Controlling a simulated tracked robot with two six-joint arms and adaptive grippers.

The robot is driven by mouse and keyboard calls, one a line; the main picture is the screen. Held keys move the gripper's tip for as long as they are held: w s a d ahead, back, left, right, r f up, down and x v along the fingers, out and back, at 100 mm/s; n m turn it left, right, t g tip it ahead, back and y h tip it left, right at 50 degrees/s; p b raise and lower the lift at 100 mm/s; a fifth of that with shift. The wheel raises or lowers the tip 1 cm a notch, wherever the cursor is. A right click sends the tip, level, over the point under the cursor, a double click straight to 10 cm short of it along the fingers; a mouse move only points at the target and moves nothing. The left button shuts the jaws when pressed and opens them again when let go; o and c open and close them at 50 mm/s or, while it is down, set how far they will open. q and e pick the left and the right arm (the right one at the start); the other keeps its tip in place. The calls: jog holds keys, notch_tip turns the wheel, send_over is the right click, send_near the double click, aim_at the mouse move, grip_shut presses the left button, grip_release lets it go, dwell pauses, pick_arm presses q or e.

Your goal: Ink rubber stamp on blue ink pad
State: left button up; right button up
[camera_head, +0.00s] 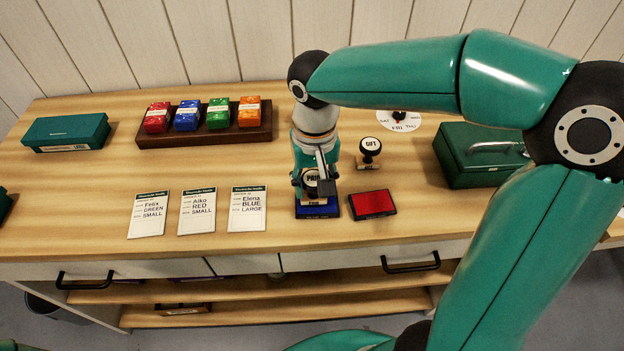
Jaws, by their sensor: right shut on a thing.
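The blue ink pad (318,211) lies on the wooden table, right of the order cards. My right gripper (316,188) points down over it and is shut on a rubber stamp with a round "PAID" label (311,177). The stamp is upright and its base is at the pad; I cannot tell how firmly it touches. The gripper hides part of the stamp and the back of the pad. A red ink pad (372,204) lies just right of the blue one. A second stamp (369,150) stands behind the red pad. My left gripper is not in view.
Three cards (196,211) lie to the left. A dark tray (262,130) with coloured boxes and a green box (68,132) stand at the back left. A green metal box (462,165) and a white dial (399,120) are at the right. My right arm crosses the right side.

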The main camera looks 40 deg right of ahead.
jog(key=shift+f+b, duration=0.35)
jog(key=shift+f, duration=0.1)
dwell(1.0)
jog(key=shift+r, duration=0.1)
notch_tip(320, 180, up, 7)
jog(key=p, duration=0.6)
dwell(0.4)
jog(key=shift+s+d+f+b, duration=0.15)
jog(key=shift+f+b, duration=0.75)
jog(key=shift+f, duration=0.15)
jog(key=shift+s+d+f+b, duration=0.1)
jog(key=shift+d+f+b, duration=0.1)
jog(key=shift+f+b, duration=0.75)
jog(key=shift+s+d+f+b, duration=0.15)
jog(key=shift+f+b, duration=0.65)
jog(key=shift+f, duration=0.35)
jog(key=shift+f+b, duration=0.35)
jog(key=shift+f, duration=0.1)
jog(key=shift+r, duration=0.15)
jog(key=shift+r+p, duration=2.95)
jog(key=shift+r, duration=0.45)
